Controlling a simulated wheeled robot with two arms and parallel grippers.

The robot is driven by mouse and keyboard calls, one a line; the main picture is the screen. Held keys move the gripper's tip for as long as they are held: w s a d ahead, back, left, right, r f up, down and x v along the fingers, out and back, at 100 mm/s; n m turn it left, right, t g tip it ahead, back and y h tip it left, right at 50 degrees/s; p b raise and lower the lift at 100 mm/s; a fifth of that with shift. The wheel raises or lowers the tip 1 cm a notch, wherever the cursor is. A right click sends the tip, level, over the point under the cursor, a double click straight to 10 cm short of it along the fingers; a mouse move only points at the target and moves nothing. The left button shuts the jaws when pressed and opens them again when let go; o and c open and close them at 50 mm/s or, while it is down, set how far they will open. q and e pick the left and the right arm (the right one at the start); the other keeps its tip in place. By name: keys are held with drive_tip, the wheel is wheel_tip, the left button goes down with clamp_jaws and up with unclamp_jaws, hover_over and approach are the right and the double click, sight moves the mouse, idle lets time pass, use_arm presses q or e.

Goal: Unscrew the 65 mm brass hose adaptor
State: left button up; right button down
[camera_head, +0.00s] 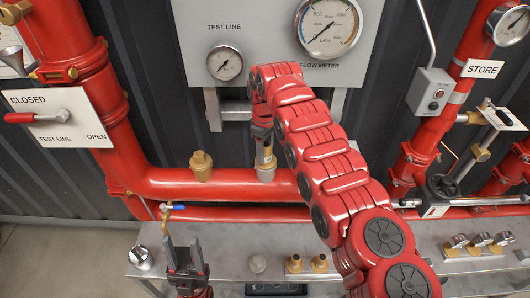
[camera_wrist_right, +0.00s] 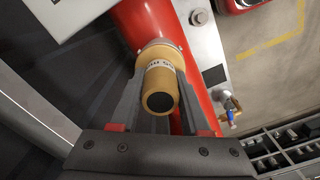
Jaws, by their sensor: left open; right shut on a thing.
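The brass hose adaptor (camera_wrist_right: 160,85) points up from the red pipe (camera_wrist_right: 143,20) in the right wrist view. It has a dark open end and a pale band with printing only partly legible. My right gripper (camera_wrist_right: 163,112) has a finger on each side of it and is shut on it. In the head view, my right gripper (camera_head: 264,152) reaches down over the horizontal pipe and hides most of the adaptor. My left gripper (camera_head: 184,257) is open and empty above the steel bench, apart from the adaptor.
Another brass fitting (camera_head: 201,165) stands on the same pipe to the left. The grey gauge panel (camera_head: 270,60) is behind my right arm. A blue-handled tap (camera_head: 172,207) is close behind my left gripper. Several brass fittings (camera_head: 320,263) stand on the bench (camera_head: 230,270).

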sight(265, 144)
drive_tip(key=shift+r+p, duration=0.3)
drive_tip(key=shift+r, duration=0.75)
drive_tip(key=shift+r+p, duration=1.4)
drive_tip(key=shift+r, duration=0.55)
